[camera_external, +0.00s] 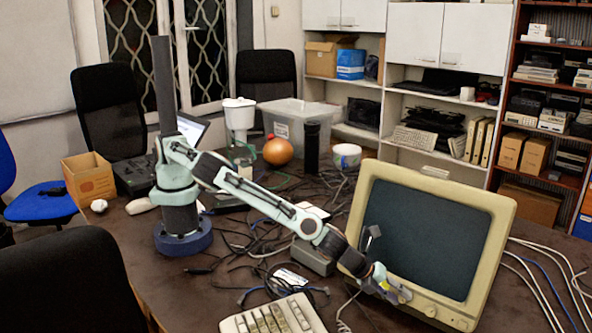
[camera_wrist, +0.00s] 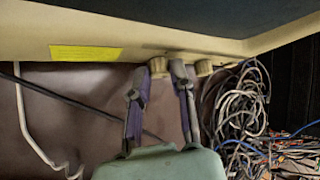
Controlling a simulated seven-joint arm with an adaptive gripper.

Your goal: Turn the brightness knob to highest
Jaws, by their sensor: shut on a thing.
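A beige CRT monitor (camera_external: 492,262) with a dark screen stands at the right of the table, knobs along its lower front edge. My gripper (camera_external: 403,294) is at that edge, left of a visible knob (camera_external: 430,311). In the wrist view my gripper (camera_wrist: 167,70) has its two fingers closed around a beige knob (camera_wrist: 158,66) under the screen. A second knob (camera_wrist: 204,67) is just right of the right finger, apart from it. No knob lettering is legible, so I cannot tell which one is brightness. The held knob's pointer is not visible.
A yellow label (camera_wrist: 86,53) is on the bezel left of the held knob. A keyboard (camera_external: 272,317) lies in front, left of the monitor. Tangled cables (camera_wrist: 240,105) lie to the right in the wrist view. An orange ball (camera_external: 278,151) and a clear bin (camera_external: 297,117) are farther back.

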